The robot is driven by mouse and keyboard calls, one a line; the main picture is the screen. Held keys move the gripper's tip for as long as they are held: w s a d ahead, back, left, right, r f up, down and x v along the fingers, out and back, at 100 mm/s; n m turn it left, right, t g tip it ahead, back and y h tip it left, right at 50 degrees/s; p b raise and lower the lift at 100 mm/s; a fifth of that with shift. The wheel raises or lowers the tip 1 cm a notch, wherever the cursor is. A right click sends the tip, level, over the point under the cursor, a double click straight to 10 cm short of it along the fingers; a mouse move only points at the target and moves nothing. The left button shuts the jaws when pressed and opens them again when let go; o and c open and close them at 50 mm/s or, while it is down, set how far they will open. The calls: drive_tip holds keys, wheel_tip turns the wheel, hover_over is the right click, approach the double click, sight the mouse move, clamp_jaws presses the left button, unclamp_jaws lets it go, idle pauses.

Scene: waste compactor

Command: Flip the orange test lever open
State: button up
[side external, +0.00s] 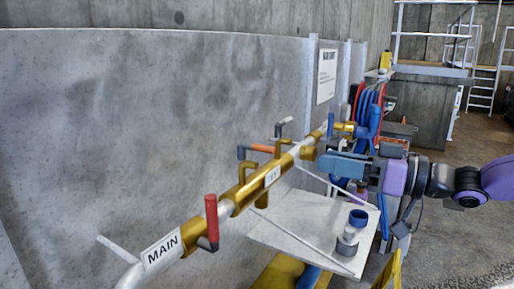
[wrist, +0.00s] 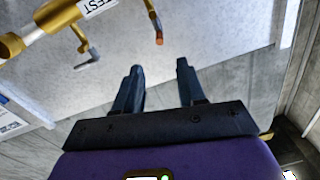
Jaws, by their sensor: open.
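The orange test lever (side external: 262,148) sits on top of the brass pipe by the label reading TEST (side external: 272,176). In the side view it lies about level along the wall, with a dark elbow at its left end. In the wrist view an orange-tipped handle (wrist: 159,39) shows at the top, just beyond my fingertips. My gripper (side external: 322,166) is to the right of the lever in the side view, apart from it. In the wrist view my gripper (wrist: 160,67) has its two dark fingers spread with nothing between them.
A red lever (side external: 211,219) stands upright near the label MAIN (side external: 162,250). A brass tap (wrist: 82,45) hangs beside the pipe in the wrist view. A grey shelf (side external: 290,235) below the pipe carries a blue-topped cylinder (side external: 349,236). Blue and red hoses (side external: 368,105) hang behind my gripper.

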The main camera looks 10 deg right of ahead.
sight(257, 148)
drive_tip(key=x, duration=1.5)
drive_tip(key=shift+w+a, duration=0.1)
drive_tip(key=shift+w, duration=0.15)
